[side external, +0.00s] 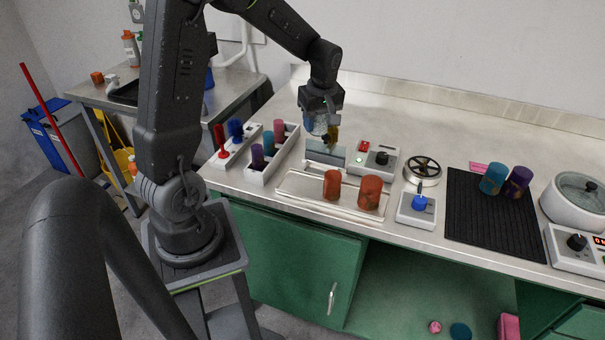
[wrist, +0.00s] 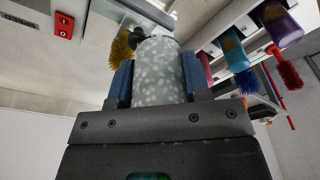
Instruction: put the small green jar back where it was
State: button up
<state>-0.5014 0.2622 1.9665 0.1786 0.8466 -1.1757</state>
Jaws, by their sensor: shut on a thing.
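My gripper (side external: 321,112) is shut on a pale grey-green, speckled jar (wrist: 160,72), whose mottled side shows between the two blue fingers in the wrist view. In the side external view the held jar (side external: 319,126) is partly hidden by the fingers. It is above the bench, over the clear upright panel (side external: 326,151). A white rack (side external: 262,178) to the left holds a purple jar (side external: 257,155), a teal jar (side external: 268,143) and a pink jar (side external: 279,130) in a row.
A yellow brush (side external: 333,134) is close beside the held jar. A control box (side external: 373,160) stands right of the panel. Two orange jars (side external: 332,184) stand on the front tray (side external: 300,188). A dark mat (side external: 480,223) holds teal and purple jars. The bench behind is clear.

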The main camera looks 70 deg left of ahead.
send_over(297, 184)
jog(key=f, duration=0.7)
jog(key=shift+s+d, duration=0.1)
jog(key=shift+d, duration=0.2)
jog(key=shift+f, duration=2.2)
jog(key=shift+f, duration=0.1)
jog(key=o, duration=0.6)
